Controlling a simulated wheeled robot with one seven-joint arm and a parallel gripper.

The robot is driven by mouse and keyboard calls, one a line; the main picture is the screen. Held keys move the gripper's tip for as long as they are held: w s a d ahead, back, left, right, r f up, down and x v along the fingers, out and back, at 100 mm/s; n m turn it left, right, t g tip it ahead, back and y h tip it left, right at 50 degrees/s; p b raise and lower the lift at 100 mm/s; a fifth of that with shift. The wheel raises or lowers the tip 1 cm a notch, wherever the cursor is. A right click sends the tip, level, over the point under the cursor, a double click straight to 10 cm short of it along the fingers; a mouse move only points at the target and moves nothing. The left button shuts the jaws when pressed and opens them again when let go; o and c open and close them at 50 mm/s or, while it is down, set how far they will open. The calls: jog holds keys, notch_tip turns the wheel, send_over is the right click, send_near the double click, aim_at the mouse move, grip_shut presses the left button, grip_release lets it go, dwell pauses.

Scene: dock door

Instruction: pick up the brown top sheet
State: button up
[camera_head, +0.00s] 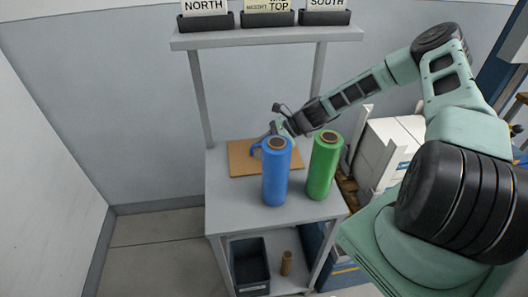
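The brown top sheet (240,163) lies flat on the grey table top, towards its back left. The blue roll (276,176) stands upright in front of it and hides part of the sheet. My gripper (279,129) is over the back right part of the sheet, just behind the blue roll. Its fingertips are small and partly hidden, so I cannot tell whether it is open or shut, or whether it touches the sheet.
A green roll (323,168) stands upright right of the blue one. A small blue object (257,149) shows beside the blue roll. A shelf (267,38) with labelled bins is above. White boxes (385,148) stand at right. A dark bin (249,268) sits below.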

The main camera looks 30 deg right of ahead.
jog(key=shift+w+a+f, duration=0.15)
jog(key=shift+a+f, duration=0.1)
jog(key=shift+a, duration=0.1)
grip_shut()
jog(key=shift+r, duration=0.1)
